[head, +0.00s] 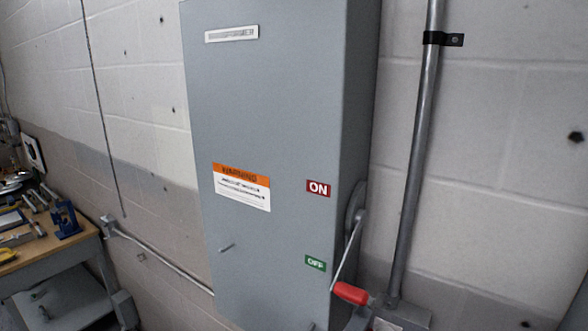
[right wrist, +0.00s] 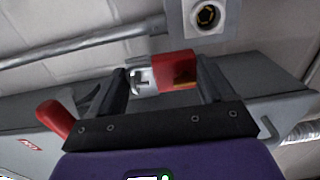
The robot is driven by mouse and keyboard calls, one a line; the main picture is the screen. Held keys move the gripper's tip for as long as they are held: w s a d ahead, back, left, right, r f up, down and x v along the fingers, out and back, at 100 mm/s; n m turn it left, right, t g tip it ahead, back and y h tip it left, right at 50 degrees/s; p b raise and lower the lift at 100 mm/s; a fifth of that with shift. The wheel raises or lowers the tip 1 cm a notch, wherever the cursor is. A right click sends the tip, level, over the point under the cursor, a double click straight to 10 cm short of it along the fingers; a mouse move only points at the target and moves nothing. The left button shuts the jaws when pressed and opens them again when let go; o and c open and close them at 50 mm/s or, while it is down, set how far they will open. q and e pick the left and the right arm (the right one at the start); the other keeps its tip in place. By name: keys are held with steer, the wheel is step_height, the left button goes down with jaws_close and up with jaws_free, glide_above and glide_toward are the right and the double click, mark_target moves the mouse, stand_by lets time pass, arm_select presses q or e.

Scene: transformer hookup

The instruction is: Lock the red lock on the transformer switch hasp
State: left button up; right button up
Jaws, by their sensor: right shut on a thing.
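My right gripper (right wrist: 165,80) holds the red lock (right wrist: 176,68) between its two dark fingers in the right wrist view. A pale metal part, seemingly its shackle (right wrist: 142,78), points left. The grey transformer cabinet (head: 262,120) fills the middle of the head view. Its side switch lever ends in a red grip (head: 350,293), low beside the green OFF label (head: 315,263). The red grip also shows left of my right gripper in the right wrist view (right wrist: 55,119). I cannot clearly make out the hasp. Neither gripper appears in the head view.
A metal conduit (head: 416,150) runs up the wall right of the cabinet. A grey box with a round opening (right wrist: 207,16) is close beyond the lock in the right wrist view. A workbench with tools (head: 40,240) stands at the left.

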steer(key=shift+f, duration=0.4)
steer(key=o, duration=0.7)
steer(key=shift+o, duration=0.3)
steer(key=shift+r, duration=0.1)
